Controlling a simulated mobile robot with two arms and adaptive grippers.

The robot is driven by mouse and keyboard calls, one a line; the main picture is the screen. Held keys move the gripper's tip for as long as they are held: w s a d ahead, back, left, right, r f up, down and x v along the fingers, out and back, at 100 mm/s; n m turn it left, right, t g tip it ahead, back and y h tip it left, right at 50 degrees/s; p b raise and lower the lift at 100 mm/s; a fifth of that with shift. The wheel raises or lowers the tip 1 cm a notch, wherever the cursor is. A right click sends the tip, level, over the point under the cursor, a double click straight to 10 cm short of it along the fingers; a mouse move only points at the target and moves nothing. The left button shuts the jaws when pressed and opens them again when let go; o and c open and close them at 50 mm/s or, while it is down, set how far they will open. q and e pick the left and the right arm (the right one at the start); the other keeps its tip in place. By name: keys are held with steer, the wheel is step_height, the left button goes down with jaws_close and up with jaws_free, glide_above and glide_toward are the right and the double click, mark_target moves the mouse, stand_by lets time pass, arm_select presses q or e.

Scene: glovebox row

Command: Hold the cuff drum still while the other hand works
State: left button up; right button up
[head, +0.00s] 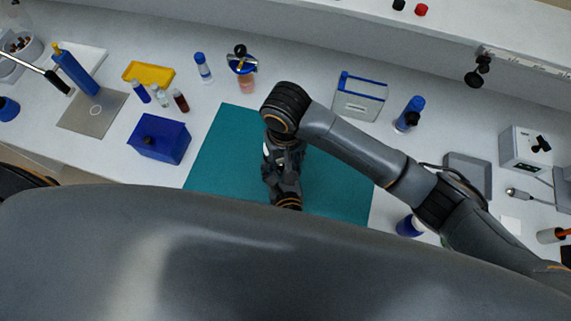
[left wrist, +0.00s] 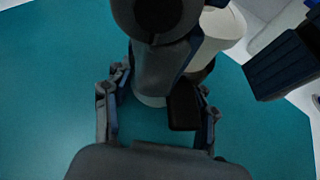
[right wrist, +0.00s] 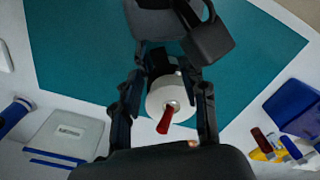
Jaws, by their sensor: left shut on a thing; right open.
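The white cuff drum (right wrist: 156,96) shows in the right wrist view, with a red lever (right wrist: 167,118) on its near face. My right gripper (right wrist: 166,82) is open, its fingers either side of the drum; contact cannot be told. In the head view my right gripper (head: 284,198) points down over the teal mat (head: 220,150). My left gripper (left wrist: 157,125) is seen in the left wrist view, shut on the drum, of which a pale edge (left wrist: 150,101) shows between its fingers. Dark gripper parts hide most of the drum there. My body hides the left arm in the head view.
A blue box (head: 159,138) stands left of the mat, near small vials and a yellow tray (head: 149,74). A blue bottle (head: 410,113) stands to the right. The mat's left part is clear.

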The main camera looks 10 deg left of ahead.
steer(key=shift+f, duration=1.7)
jaws_close()
